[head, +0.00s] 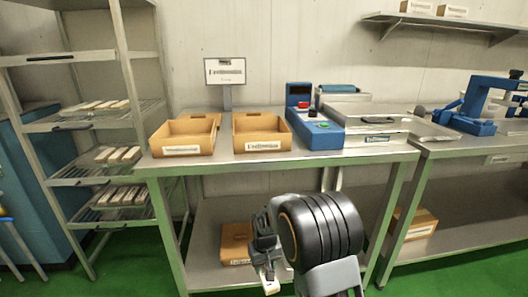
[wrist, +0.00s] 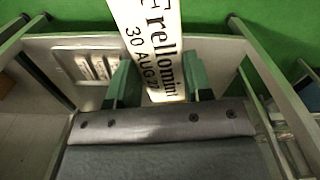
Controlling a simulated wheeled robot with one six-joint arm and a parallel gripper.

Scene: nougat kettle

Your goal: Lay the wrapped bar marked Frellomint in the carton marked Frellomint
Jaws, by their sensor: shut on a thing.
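My gripper (head: 266,249) is shut on a white wrapped bar (wrist: 149,35). In the wrist view the bar reads Frellomint and 30 AUG 27 and sticks out between the green fingers. In the head view the bar (head: 268,280) hangs below the fingers, in front of the workbench and lower than its top. Two open cardboard cartons stand side by side on the bench. The label on the right carton (head: 285,142) is blurred but looks like Frellomint. The left carton (head: 207,146) has a label I cannot read surely. Both look empty inside.
A sign (head: 225,71) stands behind the cartons. A blue device (head: 316,131) sits just right of the right carton. A rack (head: 85,122) with white bars stands at left. The bench's front edge (head: 270,160) lies between my gripper and the cartons.

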